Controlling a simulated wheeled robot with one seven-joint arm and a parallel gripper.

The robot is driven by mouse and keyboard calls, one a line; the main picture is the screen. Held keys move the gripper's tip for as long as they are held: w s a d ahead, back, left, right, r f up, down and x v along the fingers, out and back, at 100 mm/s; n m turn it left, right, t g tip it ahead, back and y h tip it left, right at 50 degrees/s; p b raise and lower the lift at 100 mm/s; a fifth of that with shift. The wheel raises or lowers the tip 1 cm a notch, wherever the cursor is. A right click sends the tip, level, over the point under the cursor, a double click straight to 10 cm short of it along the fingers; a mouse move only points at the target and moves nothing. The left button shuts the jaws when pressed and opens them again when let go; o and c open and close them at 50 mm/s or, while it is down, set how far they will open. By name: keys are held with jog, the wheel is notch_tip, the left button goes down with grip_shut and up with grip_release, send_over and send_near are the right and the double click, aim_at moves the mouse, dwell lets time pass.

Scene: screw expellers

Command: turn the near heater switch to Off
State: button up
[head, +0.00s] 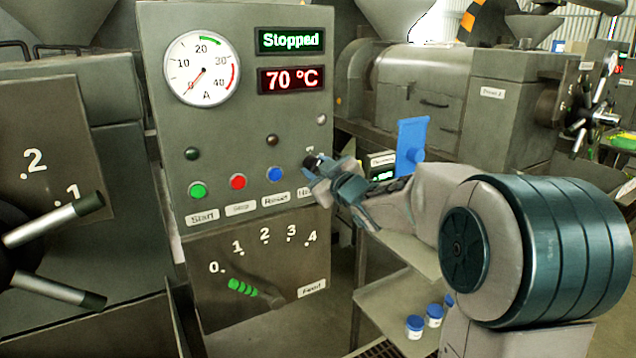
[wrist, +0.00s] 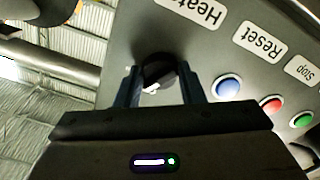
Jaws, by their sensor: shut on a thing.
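The near heater switch is a round black knob (wrist: 160,70) on the grey control panel (wrist: 120,50), beside the "Heater" label (wrist: 190,8) in the wrist view. A white mark shows on the knob's lower left edge there. My gripper (wrist: 160,88) has one finger on each side of the knob and is shut on it. In the head view my gripper (head: 318,168) is at the panel's right edge, right of the blue button, and covers most of the switch and its label. I cannot read the switch's position.
Green (head: 198,190), red (head: 238,182) and blue (head: 275,174) buttons sit left of my gripper. The displays read "Stopped" (head: 290,40) and "70 °C" (head: 291,79). A feed lever (head: 245,288) is below. A blue plate (head: 411,145) stands right of my gripper.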

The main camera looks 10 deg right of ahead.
jog(key=n+b, duration=0.3)
jog(key=shift+f+n, duration=0.2)
jog(key=shift+n, duration=0.1)
jog(key=shift+r+n+b, duration=0.15)
jog(key=shift+n+b, duration=0.95)
jog(key=shift+n, duration=0.3)
jog(key=o, duration=1)
jog(key=shift+r, duration=0.1)
jog(key=v, duration=1.4)
jog(key=shift+b, duration=0.3)
